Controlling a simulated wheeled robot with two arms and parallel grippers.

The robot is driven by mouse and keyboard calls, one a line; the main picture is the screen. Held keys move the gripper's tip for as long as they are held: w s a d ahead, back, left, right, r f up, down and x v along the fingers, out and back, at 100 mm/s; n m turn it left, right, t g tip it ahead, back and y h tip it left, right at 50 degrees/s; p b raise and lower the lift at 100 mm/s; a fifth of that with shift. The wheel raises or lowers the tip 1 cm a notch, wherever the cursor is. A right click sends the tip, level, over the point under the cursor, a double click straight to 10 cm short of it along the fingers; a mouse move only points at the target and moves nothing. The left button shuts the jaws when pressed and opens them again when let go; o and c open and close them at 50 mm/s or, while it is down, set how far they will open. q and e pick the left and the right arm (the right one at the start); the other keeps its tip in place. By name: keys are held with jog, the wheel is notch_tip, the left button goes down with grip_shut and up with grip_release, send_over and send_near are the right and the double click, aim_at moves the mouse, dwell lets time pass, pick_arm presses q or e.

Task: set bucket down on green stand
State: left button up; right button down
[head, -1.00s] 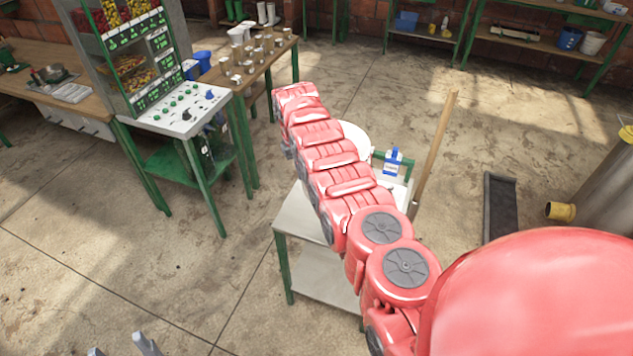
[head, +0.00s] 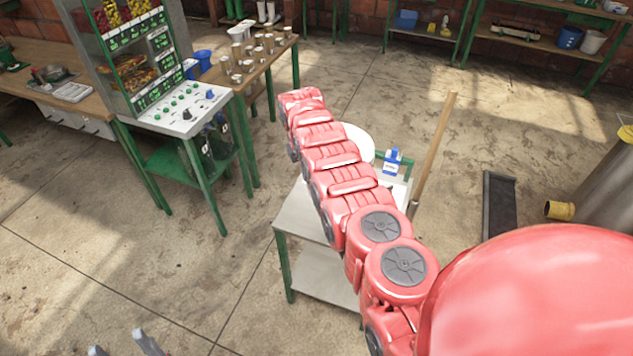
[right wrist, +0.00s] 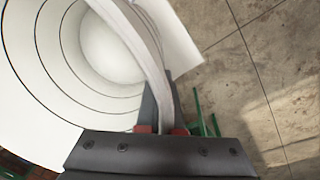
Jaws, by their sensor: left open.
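The white bucket (head: 358,138) is mostly hidden behind my right arm in the head view. In the right wrist view I look into its open, ringed inside (right wrist: 60,60). Its pale handle runs between the fingers of my right gripper (right wrist: 161,112), which look closed on it. The right gripper is hidden in the head view. A stand with green legs and a pale top (head: 298,218) is below my right arm, with the bucket at its far side. I cannot tell whether the bucket touches it. My left gripper (head: 125,346) is open and empty at the bottom left edge.
A blue and white bottle (head: 393,160) is on the stand's right side. A wooden pole (head: 435,145) leans beside it. A control panel (head: 185,110) and a bench with metal cups (head: 250,62) are at the left. The floor between them and the stand is clear.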

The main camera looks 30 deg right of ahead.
jog(key=shift+s+d, duration=0.15)
jog(key=shift+s+d+f+p, duration=0.2)
jog(key=shift+d+f+p, duration=0.05)
jog(key=shift+f+p, duration=0.25)
jog(key=shift+s+d+f, duration=0.1)
jog(key=shift+s+f, duration=0.05)
jog(key=shift+s, duration=0.05)
jog(key=shift+w, duration=0.1)
jog(key=shift+d+f, duration=0.1)
jog(key=shift+d+f+p, duration=0.1)
jog(key=shift+f+p, duration=0.05)
jog(key=shift+p, duration=0.15)
